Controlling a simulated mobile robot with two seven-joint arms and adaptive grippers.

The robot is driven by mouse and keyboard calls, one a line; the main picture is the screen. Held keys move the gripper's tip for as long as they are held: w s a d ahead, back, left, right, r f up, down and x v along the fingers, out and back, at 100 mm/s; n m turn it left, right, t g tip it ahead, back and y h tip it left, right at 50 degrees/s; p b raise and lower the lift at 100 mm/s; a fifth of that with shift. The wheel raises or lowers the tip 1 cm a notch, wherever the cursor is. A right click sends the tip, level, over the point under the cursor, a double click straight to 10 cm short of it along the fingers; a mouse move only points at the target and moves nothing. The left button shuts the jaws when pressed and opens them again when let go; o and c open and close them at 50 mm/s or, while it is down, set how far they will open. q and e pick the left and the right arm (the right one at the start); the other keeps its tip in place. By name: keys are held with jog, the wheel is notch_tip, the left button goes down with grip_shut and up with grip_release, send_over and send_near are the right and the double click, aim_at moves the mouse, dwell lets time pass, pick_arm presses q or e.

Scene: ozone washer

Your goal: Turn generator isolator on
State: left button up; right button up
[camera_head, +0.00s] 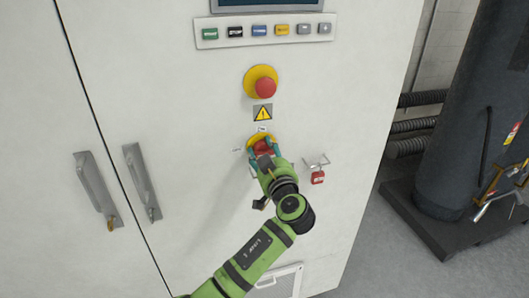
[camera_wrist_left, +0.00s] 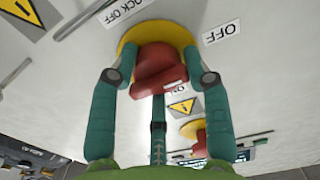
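The red isolator knob (camera_head: 264,146) sits on a yellow disc on the cabinet front, below a yellow warning label. In the left wrist view, the knob (camera_wrist_left: 158,68) and its yellow disc (camera_wrist_left: 150,34) show upside down. The OFF label (camera_wrist_left: 221,32) is to the right, and a partly covered ON label (camera_wrist_left: 180,90) is just below the knob. A pale mark on the knob lies near ON; I cannot tell its exact angle. My left gripper (camera_head: 263,157) has its green fingers on both sides of the knob, apparently touching it. My right gripper is not in view.
Above are a red emergency stop button (camera_head: 264,86) and a button row (camera_head: 264,30). A red padlock (camera_head: 317,177) hangs to the right of my gripper. Grey door handles (camera_head: 97,190) project at the left. A dark tank (camera_head: 468,110) stands at the right.

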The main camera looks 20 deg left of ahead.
pick_arm(q)
jog(key=shift+m, duration=0.3)
jog(key=shift+m+b, duration=0.4)
jog(key=shift+m, duration=0.2)
jog(key=shift+d+m+b, duration=0.1)
jog(key=shift+m+b, duration=0.2)
jog(key=shift+m, duration=1.9)
jog(key=m, duration=0.2)
jog(key=shift+m, duration=0.4)
jog(key=m+p, duration=0.2)
jog(key=m, duration=0.2)
jog(key=m+p, duration=0.1)
jog(key=m, duration=0.2)
jog(key=shift+f+m+p, duration=0.15)
jog(key=shift+m+p, duration=0.35)
jog(key=shift+m, duration=0.5)
jog(key=shift+f, duration=0.1)
